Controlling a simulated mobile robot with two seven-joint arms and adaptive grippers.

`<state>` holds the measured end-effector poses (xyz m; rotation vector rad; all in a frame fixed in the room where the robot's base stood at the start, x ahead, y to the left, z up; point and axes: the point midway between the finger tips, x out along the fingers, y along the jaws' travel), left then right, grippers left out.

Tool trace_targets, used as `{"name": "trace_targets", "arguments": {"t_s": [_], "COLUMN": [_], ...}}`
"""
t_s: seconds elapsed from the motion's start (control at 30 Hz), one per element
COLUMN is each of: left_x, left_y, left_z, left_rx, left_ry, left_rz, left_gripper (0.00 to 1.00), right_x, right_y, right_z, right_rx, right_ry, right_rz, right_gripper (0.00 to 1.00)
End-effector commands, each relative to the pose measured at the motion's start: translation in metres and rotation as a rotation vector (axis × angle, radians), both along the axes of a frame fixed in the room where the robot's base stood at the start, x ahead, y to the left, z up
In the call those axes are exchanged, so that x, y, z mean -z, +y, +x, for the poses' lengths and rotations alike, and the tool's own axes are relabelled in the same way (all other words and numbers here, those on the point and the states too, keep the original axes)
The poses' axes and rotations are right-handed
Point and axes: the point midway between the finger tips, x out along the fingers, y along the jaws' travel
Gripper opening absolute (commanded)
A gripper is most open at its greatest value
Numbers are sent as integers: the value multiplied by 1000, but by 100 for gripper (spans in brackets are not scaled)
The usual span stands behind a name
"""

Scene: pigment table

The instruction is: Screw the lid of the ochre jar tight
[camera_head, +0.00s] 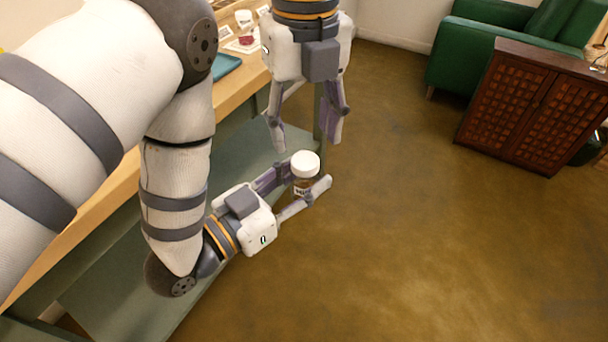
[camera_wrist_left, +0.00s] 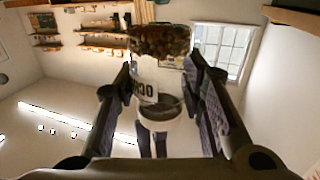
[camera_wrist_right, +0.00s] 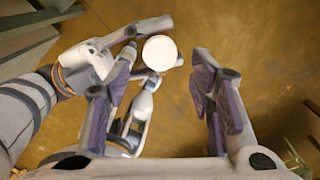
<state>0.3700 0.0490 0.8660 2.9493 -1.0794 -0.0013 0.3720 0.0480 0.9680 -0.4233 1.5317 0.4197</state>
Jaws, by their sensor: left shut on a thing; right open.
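The ochre jar (camera_head: 303,187) is held upright in front of the table, with its round white lid (camera_head: 305,162) on top. My left gripper (camera_head: 297,186) is shut on the jar's body from the side. In the left wrist view the clear jar (camera_wrist_left: 160,85) appears upside down between the fingers, with dark contents and a partly visible label. My right gripper (camera_head: 306,146) points down above the lid, open and empty. In the right wrist view the lid (camera_wrist_right: 160,52) lies beyond the fingertips, nearer the left finger. I cannot tell how tightly the lid sits.
The wooden table (camera_head: 240,88) runs along the left, with a teal tray (camera_head: 226,66) and a small white cup (camera_head: 244,18) on it. A green lower shelf (camera_head: 130,290) is beneath. A brown cabinet (camera_head: 525,105) and a green armchair (camera_head: 480,40) stand far right. The floor between is clear.

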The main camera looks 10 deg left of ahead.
Motion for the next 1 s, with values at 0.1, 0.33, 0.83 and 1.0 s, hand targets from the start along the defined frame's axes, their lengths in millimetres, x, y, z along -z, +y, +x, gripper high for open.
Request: {"name": "trace_targets", "arguments": {"t_s": [0.1, 0.33, 0.83, 1.0], "left_x": [0, 0, 0, 0], "left_y": [0, 0, 0, 0], "left_z": [0, 0, 0, 0], "left_rx": [0, 0, 0, 0], "left_ry": [-1, -1, -1, -1], "left_rz": [-1, -1, -1, -1], "left_gripper": [0, 0, 0, 0], "right_x": [-10, -28, -30, -7], "right_y": [0, 0, 0, 0], "right_z": [1, 0, 0, 0], "right_rx": [-289, -865, -1036, -1034], "right_ry": [-3, 0, 2, 4], "right_rz": [2, 2, 1, 2], "right_gripper": [50, 50, 50, 50]}}
